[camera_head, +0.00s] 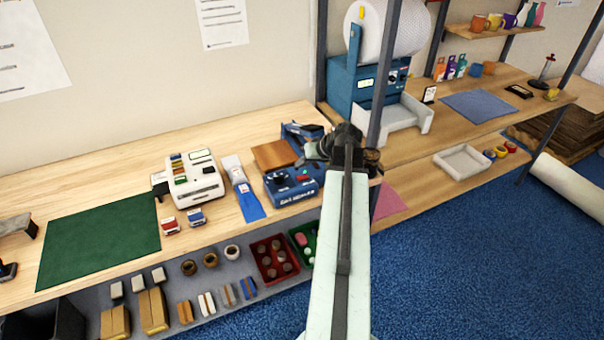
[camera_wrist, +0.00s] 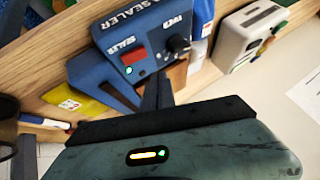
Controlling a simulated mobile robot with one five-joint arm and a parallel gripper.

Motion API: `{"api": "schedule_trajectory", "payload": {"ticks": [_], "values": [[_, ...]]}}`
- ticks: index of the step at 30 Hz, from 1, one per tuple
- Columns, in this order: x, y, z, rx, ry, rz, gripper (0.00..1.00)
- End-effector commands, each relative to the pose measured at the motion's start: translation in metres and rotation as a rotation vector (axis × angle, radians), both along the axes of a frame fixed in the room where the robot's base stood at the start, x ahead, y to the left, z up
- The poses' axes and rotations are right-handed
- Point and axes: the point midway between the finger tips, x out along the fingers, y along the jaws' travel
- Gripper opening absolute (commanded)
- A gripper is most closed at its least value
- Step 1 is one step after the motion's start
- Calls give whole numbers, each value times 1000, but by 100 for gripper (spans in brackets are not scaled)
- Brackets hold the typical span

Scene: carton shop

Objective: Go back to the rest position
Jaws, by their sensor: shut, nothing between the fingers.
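My arm reaches up the middle of the head view from the bottom edge, and its dark end stands at the right end of the wooden bench (camera_head: 130,180). My gripper shows in the wrist view (camera_wrist: 157,82) as dark fingers closed together with nothing between them. The blue sealer (camera_head: 292,187), with a red button and a black knob, is just left of my arm's end. The sealer also fills the upper middle of the wrist view (camera_wrist: 130,38), close beyond the fingers; I cannot tell whether they touch it.
A white label machine (camera_head: 194,180) and green mat (camera_head: 98,240) are on the bench. A dark rack post (camera_head: 384,75) stands right beside my arm, with a blue machine (camera_head: 345,85) behind. Below are bins, including a red one (camera_head: 262,250). Blue floor (camera_head: 480,265) is open at right.

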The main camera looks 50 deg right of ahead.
Motion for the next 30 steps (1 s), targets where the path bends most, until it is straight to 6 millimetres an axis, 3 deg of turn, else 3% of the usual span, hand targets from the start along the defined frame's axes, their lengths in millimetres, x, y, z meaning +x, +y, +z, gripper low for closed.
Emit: {"api": "schedule_trajectory", "payload": {"ticks": [3, 17, 20, 23, 26, 27, 29, 30], "values": [[1, 1, 12, 0, 0, 0, 0], [1, 1, 10, 0, 0, 0, 0], [12, 13, 10, 0, 0, 24, 0], [47, 56, 10, 1, -1, 105, 0], [93, 129, 9, 0, 1, 232, 0], [108, 162, 8, -7, 8, 288, 0], [125, 213, 4, -23, 29, 376, 0], [133, 247, 1, -34, 48, 435, 0]]}}
